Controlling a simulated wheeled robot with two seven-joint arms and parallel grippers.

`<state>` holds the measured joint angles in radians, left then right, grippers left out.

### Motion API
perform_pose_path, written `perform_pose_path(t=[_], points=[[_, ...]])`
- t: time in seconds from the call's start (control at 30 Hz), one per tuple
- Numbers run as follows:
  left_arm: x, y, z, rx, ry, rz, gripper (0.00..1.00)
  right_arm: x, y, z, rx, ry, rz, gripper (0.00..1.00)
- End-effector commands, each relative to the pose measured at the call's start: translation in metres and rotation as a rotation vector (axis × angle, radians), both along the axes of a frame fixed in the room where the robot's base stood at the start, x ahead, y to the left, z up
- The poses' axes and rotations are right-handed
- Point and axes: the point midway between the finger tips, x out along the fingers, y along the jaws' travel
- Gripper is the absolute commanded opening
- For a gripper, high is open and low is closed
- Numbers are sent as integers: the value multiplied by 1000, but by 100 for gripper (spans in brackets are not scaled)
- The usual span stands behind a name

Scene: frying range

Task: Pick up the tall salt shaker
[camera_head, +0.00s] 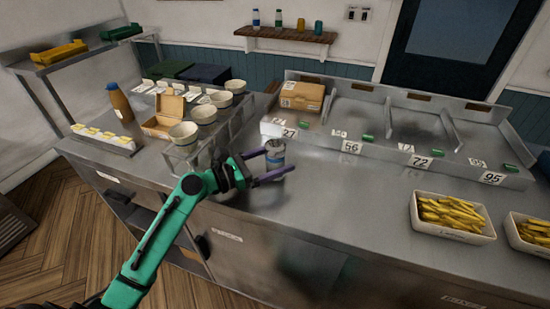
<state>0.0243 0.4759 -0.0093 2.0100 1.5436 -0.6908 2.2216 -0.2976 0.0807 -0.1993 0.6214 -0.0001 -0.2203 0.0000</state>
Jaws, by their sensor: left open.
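A grey-and-white cylindrical container with a dark band, which looks like the salt shaker (275,151), stands upright on the steel counter (330,195) near its front left part. My left gripper (280,160) is open, with its two dark purple fingers reaching right. One finger is at the container's left side and the other passes in front of its lower part. I cannot tell whether either finger touches it. My right gripper is not in view.
Stacked bowls (184,134) and an open cardboard box (163,117) stand left of the gripper. A brown bottle (120,103) is farther left. Numbered steel bays (390,150) line the back. A fries tray (451,232) sits right; the middle counter is clear.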

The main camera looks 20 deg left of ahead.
Motion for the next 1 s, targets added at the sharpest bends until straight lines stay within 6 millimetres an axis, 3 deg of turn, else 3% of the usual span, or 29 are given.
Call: perform_pose_path(t=[0.17,0.27,0.4,0.43,0.77,0.87,1.0], points=[[1,-1,-1,0,0,0,96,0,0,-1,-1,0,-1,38],[0,-1,-1,0,0,0,62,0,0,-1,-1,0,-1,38],[0,0,-1,0,0,0,8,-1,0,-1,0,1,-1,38],[0,0,-1,0,0,0,0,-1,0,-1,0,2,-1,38],[0,0,2,-1,-2,0,0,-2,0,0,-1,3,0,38],[0,0,9,-1,-2,0,0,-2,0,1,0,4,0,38],[0,0,34,1,-6,-1,0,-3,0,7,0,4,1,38]])
